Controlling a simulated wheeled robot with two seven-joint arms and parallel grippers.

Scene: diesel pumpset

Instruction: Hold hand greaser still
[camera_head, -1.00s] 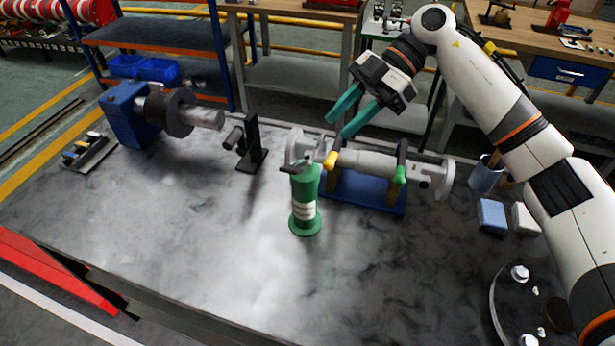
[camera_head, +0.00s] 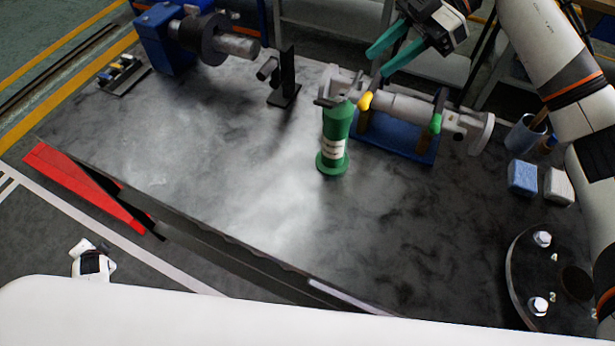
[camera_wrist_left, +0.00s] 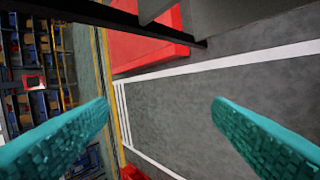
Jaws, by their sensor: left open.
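The hand greaser is the green cylinder (camera_head: 335,138) with a pale label and a round green foot, standing upright on the dark bench (camera_head: 240,190) in the head view. My right gripper (camera_head: 375,62) is above and behind it, apart from it, with its two teal fingers spread and nothing between them. My left gripper (camera_wrist_left: 160,110) shows in the left wrist view with its teal fingers wide apart and empty, over the floor beside the bench. The hand greaser does not show in the left wrist view.
A grey shaft assembly (camera_head: 400,107) with yellow and green parts rests on a blue stand (camera_head: 395,138) right behind the greaser. A black post (camera_head: 287,80) stands to its left. Blue and white blocks (camera_head: 522,178) lie to the right. The bench front is clear.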

